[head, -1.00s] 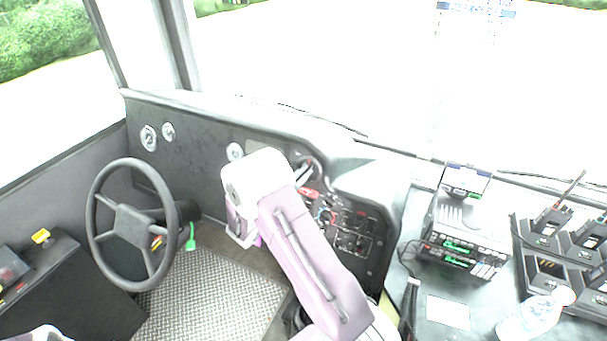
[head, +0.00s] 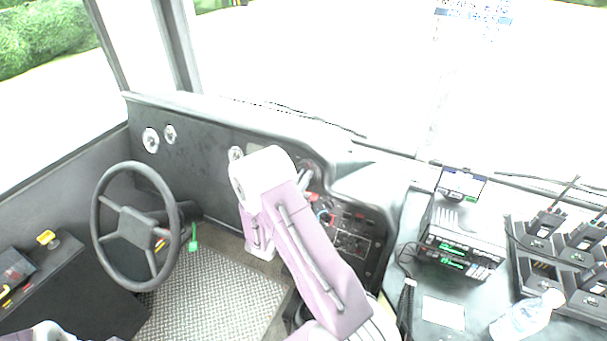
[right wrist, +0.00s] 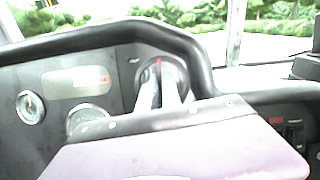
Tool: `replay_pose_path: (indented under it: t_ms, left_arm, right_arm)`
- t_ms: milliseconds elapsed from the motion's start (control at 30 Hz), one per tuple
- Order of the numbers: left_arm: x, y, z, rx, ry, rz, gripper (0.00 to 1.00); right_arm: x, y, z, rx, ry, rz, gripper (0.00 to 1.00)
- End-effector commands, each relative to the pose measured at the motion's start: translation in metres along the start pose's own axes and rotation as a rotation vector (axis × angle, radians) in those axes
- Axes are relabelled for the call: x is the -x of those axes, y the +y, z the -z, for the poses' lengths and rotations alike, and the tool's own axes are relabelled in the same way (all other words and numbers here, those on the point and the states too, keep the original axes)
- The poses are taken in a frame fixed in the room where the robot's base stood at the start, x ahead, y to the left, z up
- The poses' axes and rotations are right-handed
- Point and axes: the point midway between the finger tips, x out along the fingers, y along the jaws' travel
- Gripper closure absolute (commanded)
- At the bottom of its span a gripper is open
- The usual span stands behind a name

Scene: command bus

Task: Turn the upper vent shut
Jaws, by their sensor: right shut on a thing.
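The upper vent (head: 313,164) is a dark round fitting on the dashboard, partly hidden behind my right arm in the head view. The right wrist view shows the vent (right wrist: 184,79) close up, with a small red mark at its top. My right gripper (head: 304,176) reaches it. In the right wrist view the two pale fingers of the gripper (right wrist: 161,78) are shut on the middle of the vent. The vent's lower part is hidden by the fingers and the gripper body.
Round gauges (right wrist: 30,107) sit left of the vent. A switch panel (head: 350,232) lies below it. The steering wheel (head: 135,225) stands at left. A radio stack (head: 460,238), handheld radios in chargers (head: 545,240) and a clear bottle (head: 522,318) occupy the right counter.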

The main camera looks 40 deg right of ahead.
Motion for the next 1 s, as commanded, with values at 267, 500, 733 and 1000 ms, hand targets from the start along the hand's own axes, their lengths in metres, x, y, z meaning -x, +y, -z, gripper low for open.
replay_pose_path:
  t_ms: [267, 500, 733, 1000]
  left_arm:
    - [0.02, 0.0, 0.002, 0.0, 0.0, 0.0, 0.64]
    - [0.031, 0.001, 0.003, 0.0, 0.0, 0.0, 0.64]
    - [0.036, 0.001, 0.004, 0.0, 0.0, 0.0, 0.64]
    - [0.038, 0.001, 0.004, 0.0, 0.0, 0.0, 0.64]
  right_arm:
    - [0.0, -0.001, -0.004, 0.223, -0.001, -0.088, 1.0]
    - [0.0, 0.0, -0.003, 0.367, -0.002, -0.147, 1.0]
    - [0.0, 0.0, -0.002, 0.45, -0.003, -0.18, 1.0]
    - [0.0, 0.0, -0.002, 0.485, -0.004, -0.194, 1.0]
